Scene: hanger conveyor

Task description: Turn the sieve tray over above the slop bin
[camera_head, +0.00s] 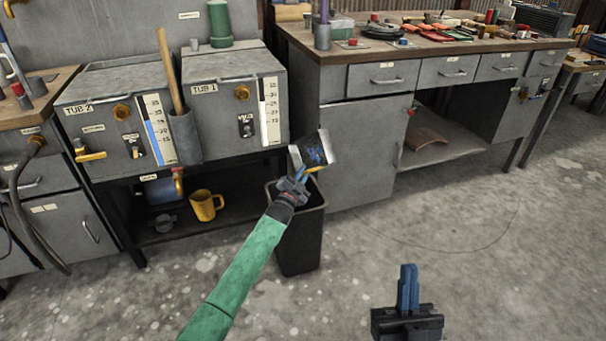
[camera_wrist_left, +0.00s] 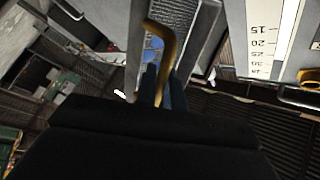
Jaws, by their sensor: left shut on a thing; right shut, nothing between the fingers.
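The sieve tray (camera_head: 323,139) is a small grey box-like tray with a dark face and blue bits showing in it. It is tilted in the air over the rim area of the black slop bin (camera_head: 300,245). My left gripper (camera_head: 301,176) is shut on its yellow handle, which also shows between the fingers (camera_wrist_left: 160,86) in the left wrist view as a bent yellow bar (camera_wrist_left: 166,48). That view shows the scale numbers upside down. Whether the blue bits are loose cannot be told. My right gripper (camera_head: 408,288) is shut and empty, at the lower right.
Two grey tubs, TUB 2 (camera_head: 100,108) and TUB 1 (camera_head: 215,95), stand behind the bin at left. A yellow mug (camera_head: 204,205) is on the shelf below. A grey workbench (camera_head: 362,150) stands right of the bin. The floor (camera_head: 480,250) at right is open.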

